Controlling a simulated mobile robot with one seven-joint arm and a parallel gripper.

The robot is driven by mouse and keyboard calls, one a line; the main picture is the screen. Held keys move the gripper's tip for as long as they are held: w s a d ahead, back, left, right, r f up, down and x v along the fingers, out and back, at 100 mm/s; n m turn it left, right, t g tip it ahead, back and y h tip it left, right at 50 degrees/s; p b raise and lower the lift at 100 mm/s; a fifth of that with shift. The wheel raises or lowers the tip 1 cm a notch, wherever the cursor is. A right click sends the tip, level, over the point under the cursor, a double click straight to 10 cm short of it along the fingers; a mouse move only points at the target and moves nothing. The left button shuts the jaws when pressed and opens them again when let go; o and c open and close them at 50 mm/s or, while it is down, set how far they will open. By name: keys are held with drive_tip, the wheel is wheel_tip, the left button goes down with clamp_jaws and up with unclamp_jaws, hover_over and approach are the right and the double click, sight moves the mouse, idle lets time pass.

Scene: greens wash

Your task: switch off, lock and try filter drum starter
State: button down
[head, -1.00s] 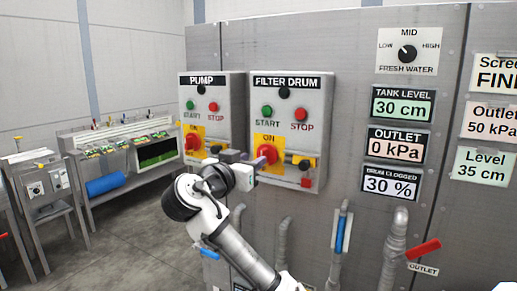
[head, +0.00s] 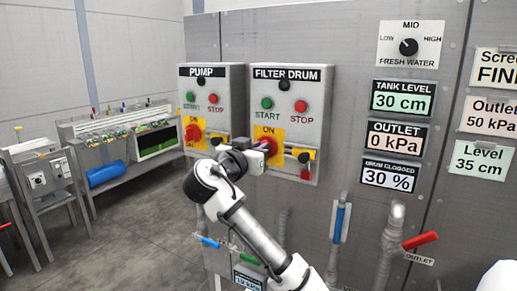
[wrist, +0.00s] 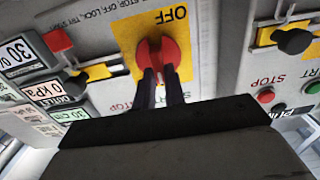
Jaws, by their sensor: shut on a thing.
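The filter drum starter (head: 314,120) is a grey box with a green START button (head: 267,103) and a red STOP button (head: 300,106). Its red rotary handle (head: 272,147) sits on a yellow plate marked ON above; the wrist view shows the red handle (wrist: 172,52) by the word OFF. My gripper (head: 262,149) is shut on this handle, its dark fingers reaching it in the wrist view (wrist: 160,80). I cannot tell exactly which mark the handle points at. A red block, perhaps a padlock (head: 305,174), sits below the black knob (head: 304,158) at the box's lower right.
The similar pump starter (head: 220,100) stands close on the left, with its own red handle (head: 193,133). Pipes with a blue lever (head: 340,220) and a red lever (head: 420,240) are below right. Floor to the left is open.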

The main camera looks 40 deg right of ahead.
drive_tip(key=shift+f+n+b, duration=0.2)
drive_tip(key=shift+n+b, duration=0.1)
drive_tip(key=shift+b, duration=0.25)
drive_tip(key=shift+w+a+f+n+b, duration=0.1)
drive_tip(key=shift+w+n+b, duration=0.05)
drive_tip(key=shift+n, duration=2.8)
drive_tip(key=shift+w+a+f+n+b, duration=0.1)
drive_tip(key=shift+w+f+n+b, duration=0.1)
drive_tip(key=shift+n, duration=2.7)
drive_tip(key=shift+w+a+f+n+b, duration=0.1)
drive_tip(key=shift+w+n+b, duration=0.05)
drive_tip(key=shift+n, duration=2.8)
drive_tip(key=c, duration=1.5)
unclamp_jaws()
